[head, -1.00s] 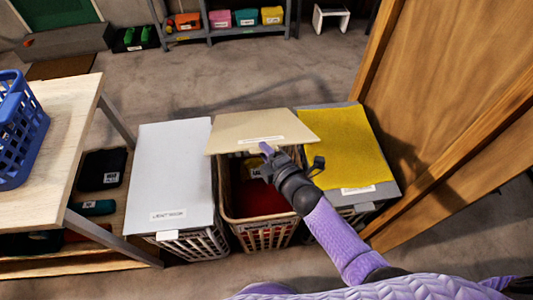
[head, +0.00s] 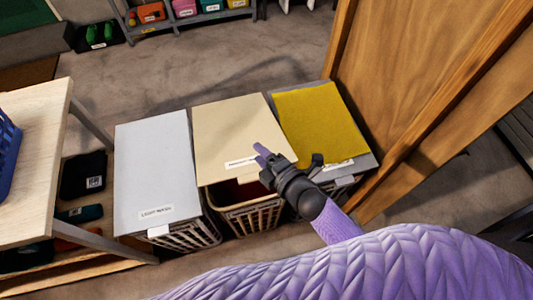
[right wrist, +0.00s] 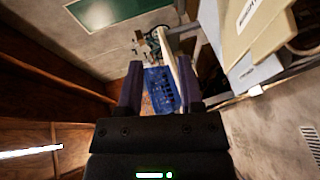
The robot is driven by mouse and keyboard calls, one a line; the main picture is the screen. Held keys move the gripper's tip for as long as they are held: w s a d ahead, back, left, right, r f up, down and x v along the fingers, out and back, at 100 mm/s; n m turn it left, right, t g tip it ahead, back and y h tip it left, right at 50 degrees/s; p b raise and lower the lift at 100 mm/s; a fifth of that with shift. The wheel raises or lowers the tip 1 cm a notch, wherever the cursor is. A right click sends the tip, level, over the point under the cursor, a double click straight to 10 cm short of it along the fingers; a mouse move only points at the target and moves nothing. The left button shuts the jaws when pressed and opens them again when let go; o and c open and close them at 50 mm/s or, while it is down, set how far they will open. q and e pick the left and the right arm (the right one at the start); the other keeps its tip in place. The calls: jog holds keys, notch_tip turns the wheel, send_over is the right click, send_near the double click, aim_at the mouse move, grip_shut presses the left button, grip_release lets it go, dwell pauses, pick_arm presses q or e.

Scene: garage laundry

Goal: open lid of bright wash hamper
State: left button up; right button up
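The bright wash hamper (head: 250,220) is the middle of three hampers in the head view. Its cream lid (head: 232,125) is partly raised at the front, and red contents show through the gap. The lid also shows at the upper right of the right wrist view (right wrist: 272,28), outside the fingers. My right gripper (head: 262,152) overlaps the lid's front right part in the head view; I cannot tell whether they touch. In the right wrist view its fingers (right wrist: 165,88) stand apart with nothing held between them. My left gripper is not in view.
A wooden table (head: 40,165) with a blue basket (head: 6,155) is at the left. A wooden door or panel (head: 430,80) closes off the right.

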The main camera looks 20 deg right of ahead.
jog(key=shift+v, duration=1.35)
